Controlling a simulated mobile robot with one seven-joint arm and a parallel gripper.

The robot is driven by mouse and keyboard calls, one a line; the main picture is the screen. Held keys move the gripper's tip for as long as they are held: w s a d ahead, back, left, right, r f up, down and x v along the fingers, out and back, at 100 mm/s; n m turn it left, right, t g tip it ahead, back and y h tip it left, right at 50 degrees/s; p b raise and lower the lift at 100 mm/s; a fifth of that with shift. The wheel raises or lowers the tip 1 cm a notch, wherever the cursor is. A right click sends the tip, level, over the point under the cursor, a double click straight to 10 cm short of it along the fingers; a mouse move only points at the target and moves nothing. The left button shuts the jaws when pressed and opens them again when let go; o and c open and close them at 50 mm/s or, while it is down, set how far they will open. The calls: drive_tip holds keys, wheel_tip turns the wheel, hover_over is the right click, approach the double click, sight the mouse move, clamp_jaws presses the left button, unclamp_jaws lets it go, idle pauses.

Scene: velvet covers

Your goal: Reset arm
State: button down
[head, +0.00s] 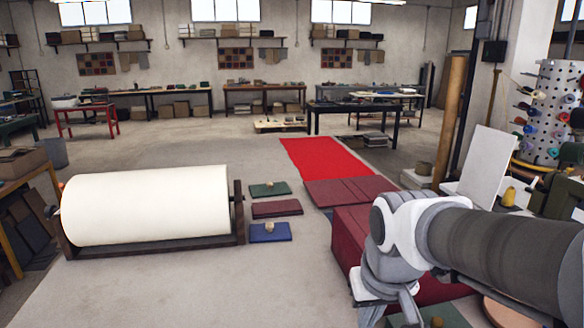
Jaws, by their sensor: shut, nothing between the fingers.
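My arm reaches in from the right edge, and my gripper (390,304) hangs at its end, pointing down near the bottom of the head view. It is shut and holds nothing. The fingertips are partly cut off by the frame's lower edge. Behind and beside it is a dark red block-like piece (345,222), partly hidden by my arm. A green pad with a small pale knob (437,321) lies low beside the gripper.
A large cream roll (145,205) rests in a dark wooden cradle at left. Green (270,189), dark red (277,209) and blue (270,232) pads lie on the floor beside it. A red cloth (325,158) lies beyond. A spool rack (548,110) stands at right. Grey floor is open at front left.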

drive_tip(key=s+d+r+t, duration=0.2)
drive_tip(key=s+r, duration=0.1)
drive_tip(key=s, duration=0.5)
drive_tip(key=shift+d+m, duration=0.15)
drive_tip(key=shift+m, duration=0.25)
drive_tip(key=shift+s, duration=0.1)
idle(1.0)
